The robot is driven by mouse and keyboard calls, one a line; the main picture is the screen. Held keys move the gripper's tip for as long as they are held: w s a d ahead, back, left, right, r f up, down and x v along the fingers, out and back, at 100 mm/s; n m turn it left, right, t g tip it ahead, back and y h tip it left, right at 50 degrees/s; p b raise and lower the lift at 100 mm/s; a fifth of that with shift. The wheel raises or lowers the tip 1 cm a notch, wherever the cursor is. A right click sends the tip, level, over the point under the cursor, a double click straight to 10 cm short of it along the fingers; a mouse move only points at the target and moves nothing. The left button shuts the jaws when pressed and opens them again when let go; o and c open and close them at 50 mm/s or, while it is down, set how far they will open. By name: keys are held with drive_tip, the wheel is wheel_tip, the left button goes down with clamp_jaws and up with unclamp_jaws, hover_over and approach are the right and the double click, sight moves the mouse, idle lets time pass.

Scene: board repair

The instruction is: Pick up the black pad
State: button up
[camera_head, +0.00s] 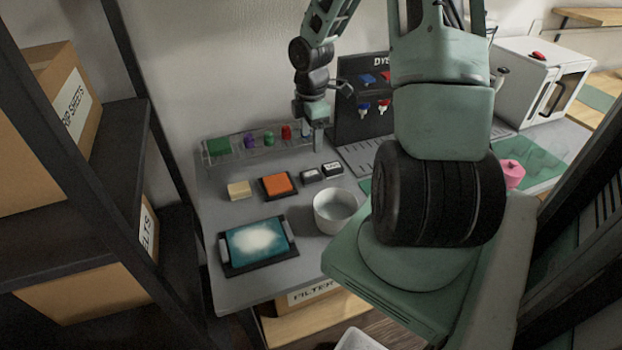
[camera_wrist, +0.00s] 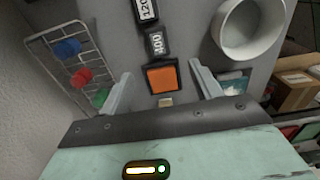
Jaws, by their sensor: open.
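Two small black pads with white labels sit in a row on the grey workbench. The nearer one (camera_wrist: 156,42), which seems to read 400, is beside the orange pad; it also shows in the head view (camera_head: 311,176). The other (camera_wrist: 146,10), which seems to read 120, lies beyond it and shows in the head view (camera_head: 332,170). I cannot tell which one the task names. My gripper (camera_wrist: 160,82) is open and empty, its fingers either side of the orange pad in the picture. In the head view my gripper (camera_head: 317,140) hangs above the bench, behind the pads.
An orange pad on a black base (camera_head: 277,186) and a cream block (camera_head: 239,190) continue the row. A white bowl (camera_head: 337,212) stands close in front of the pads. A wire rack (camera_head: 240,152) with coloured items runs along the wall. A black-framed tray (camera_head: 258,246) lies at front left.

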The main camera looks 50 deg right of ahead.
drive_tip(key=b, duration=0.1)
hover_over(311, 173)
drive_tip(key=f, duration=0.8)
drive_tip(key=shift+s+a+f, duration=0.15)
drive_tip(key=shift+s+f, duration=0.05)
drive_tip(key=shift+f, duration=0.15)
wheel_tip(311, 173, down, 5)
drive_tip(key=shift+w+r, duration=0.1)
drive_tip(key=shift+w, duration=0.05)
drive_tip(key=c, duration=1)
